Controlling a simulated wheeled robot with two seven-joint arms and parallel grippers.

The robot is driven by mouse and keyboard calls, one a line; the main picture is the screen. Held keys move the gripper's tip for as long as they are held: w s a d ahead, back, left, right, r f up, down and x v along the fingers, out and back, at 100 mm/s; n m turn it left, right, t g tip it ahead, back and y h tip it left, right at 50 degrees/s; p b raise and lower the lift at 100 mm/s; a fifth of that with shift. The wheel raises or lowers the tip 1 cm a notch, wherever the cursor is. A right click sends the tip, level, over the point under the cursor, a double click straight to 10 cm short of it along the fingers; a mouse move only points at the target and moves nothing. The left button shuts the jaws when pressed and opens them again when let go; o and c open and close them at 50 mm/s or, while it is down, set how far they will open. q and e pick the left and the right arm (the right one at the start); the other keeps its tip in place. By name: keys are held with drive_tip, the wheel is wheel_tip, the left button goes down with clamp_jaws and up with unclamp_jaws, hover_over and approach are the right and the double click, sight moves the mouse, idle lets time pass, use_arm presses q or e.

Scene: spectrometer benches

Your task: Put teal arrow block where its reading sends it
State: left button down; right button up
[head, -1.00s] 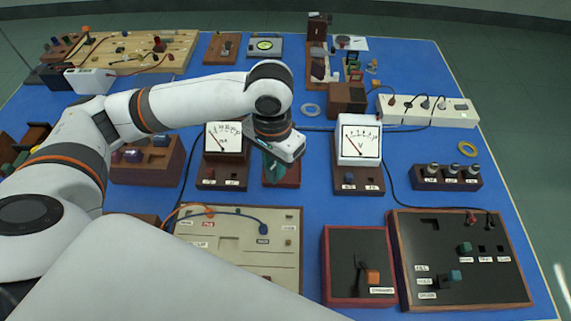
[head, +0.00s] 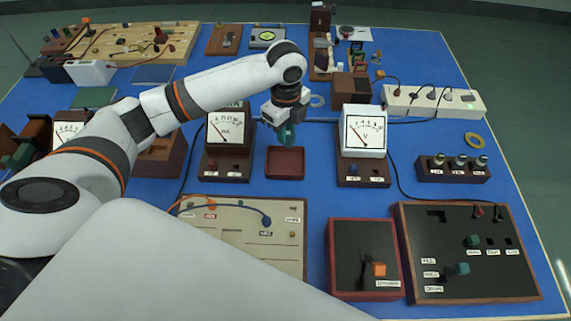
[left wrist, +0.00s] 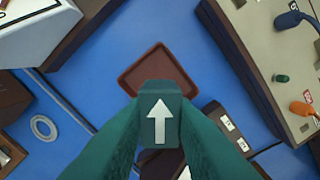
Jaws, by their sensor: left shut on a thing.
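The teal arrow block (left wrist: 160,118) shows in the left wrist view with a white arrow on its face, held between the two teal fingers. My left gripper (head: 287,135) is shut on it, above the back part of a small dark red tray (head: 285,164). In the head view the block is hard to tell from the fingers. The tray looks empty and also shows beyond the block in the left wrist view (left wrist: 150,69). The mA meter (head: 227,127) stands left of the tray and the V meter (head: 362,132) right of it. My right gripper is not in view.
A dark panel (head: 470,275) with sockets and labels lies at front right, beside a red-edged box (head: 346,235) with an orange-knobbed lever. A cream board (head: 240,232) with cables is partly behind my arm. A power strip (head: 436,102) stands at back right. Blue table between is clear.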

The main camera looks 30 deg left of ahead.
use_arm(q)
drive_tip(key=shift+w+a+f+m, duration=0.1)
drive_tip(key=shift+f+m, duration=0.1)
drive_tip(key=shift+m, duration=0.1)
drive_tip(key=shift+a+f, duration=0.1)
drive_tip(key=shift+f, duration=0.15)
hover_over(285, 165)
wheel_tip(285, 165, down, 7)
drive_tip(key=shift+w+r+p, duration=0.1)
drive_tip(key=shift+r+p, duration=0.1)
drive_tip(key=shift+p, duration=0.2)
drive_tip(key=shift+f, duration=1.55)
drive_tip(key=shift+f, duration=0.15)
drive_tip(key=c, duration=1.2)
unclamp_jaws()
drive_tip(key=shift+c, duration=0.2)
